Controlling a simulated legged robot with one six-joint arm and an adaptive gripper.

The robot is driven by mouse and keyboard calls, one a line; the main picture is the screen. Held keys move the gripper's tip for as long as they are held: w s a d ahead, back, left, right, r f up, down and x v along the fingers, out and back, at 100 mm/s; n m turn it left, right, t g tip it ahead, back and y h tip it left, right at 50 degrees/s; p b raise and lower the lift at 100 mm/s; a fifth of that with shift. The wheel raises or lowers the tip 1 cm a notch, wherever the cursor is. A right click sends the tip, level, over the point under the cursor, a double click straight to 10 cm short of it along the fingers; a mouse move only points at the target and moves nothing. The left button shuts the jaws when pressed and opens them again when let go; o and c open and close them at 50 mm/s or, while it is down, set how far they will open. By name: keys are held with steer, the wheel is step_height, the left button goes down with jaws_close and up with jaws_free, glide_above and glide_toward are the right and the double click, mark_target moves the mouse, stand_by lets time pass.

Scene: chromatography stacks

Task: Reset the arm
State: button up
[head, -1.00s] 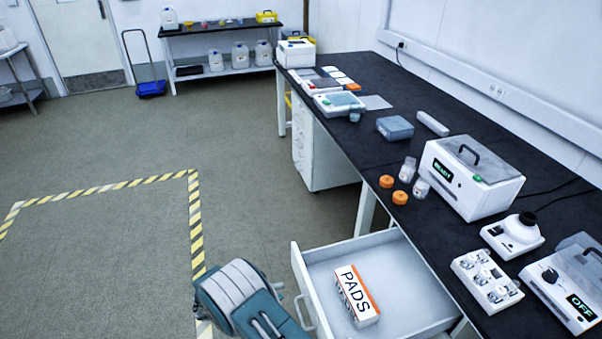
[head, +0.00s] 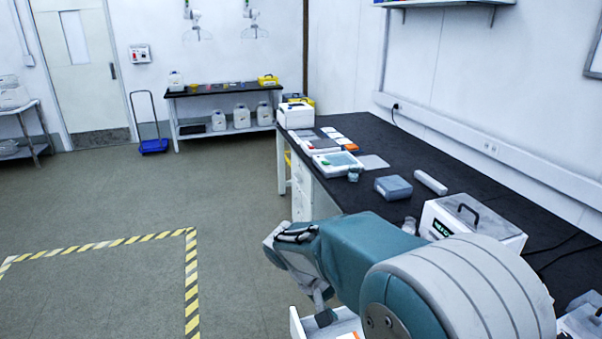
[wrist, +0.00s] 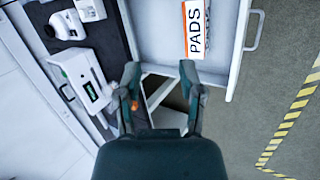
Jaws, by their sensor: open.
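My gripper (wrist: 160,82) is open in the wrist view, its two dark fingers apart with nothing between them. Past the fingertips is a pulled-out white drawer (wrist: 230,72). The PADS box (wrist: 194,28), white with an orange edge, lies in it, close to the right fingertip in the picture; I cannot tell the height gap. In the head view my teal and grey arm (head: 370,255) is bent in front of the bench and hides most of the drawer (head: 297,326).
The black bench (head: 400,155) runs along the right wall. A white lidded device (head: 465,225) on it is partly hidden by my arm. A grey box (head: 393,187) stands farther back. The floor to the left is open, with yellow-black tape (head: 192,280).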

steer(key=s+d+r+m+t+y, duration=0.1)
steer(key=s+d+r+t+y, duration=0.2)
steer(key=s, duration=0.6)
steer(key=s+d+r+t+y, duration=0.3)
steer(key=s+d+r, duration=0.1)
steer(key=s+r, duration=0.3)
steer(key=shift+s+d+r+m+y, duration=0.2)
steer(key=shift+s+m+y, duration=0.15)
steer(key=shift+s, duration=0.85)
